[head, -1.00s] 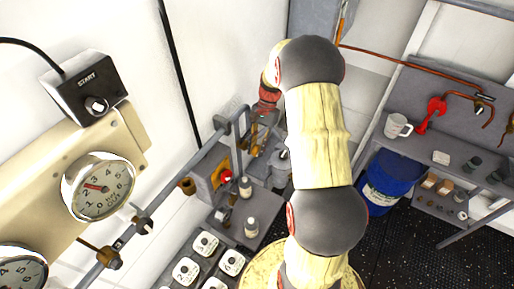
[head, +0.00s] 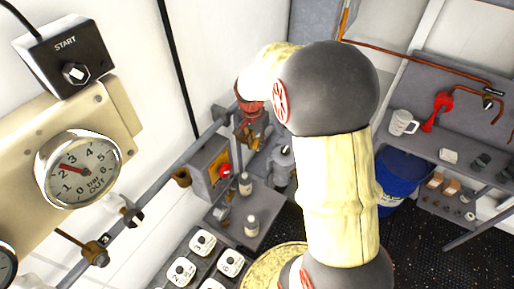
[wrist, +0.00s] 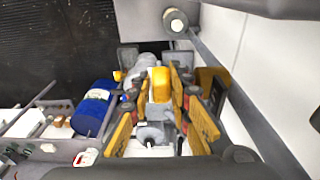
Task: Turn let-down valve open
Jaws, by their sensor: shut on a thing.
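My gripper (wrist: 163,115) has yellow-padded fingers with red joints. In the wrist view it is shut on a yellow part (wrist: 160,84), which I take to be the let-down valve's handle. A grey metal fitting (wrist: 150,134) shows between the fingers below it. In the head view my gripper (head: 250,136) reaches down beside the wall pipe, small and partly hidden by my arm. I cannot make out the valve's angle. The round OUT gauge (head: 78,169) on the beige panel has its red needle near 2.
A START box (head: 63,55) is at the upper left. A grey box with a red button (head: 223,169) and small bottles (head: 251,225) stand close to my gripper. A blue drum (head: 402,178) and a bench with a white mug (head: 402,122) are at the right. Dark floor lies in front.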

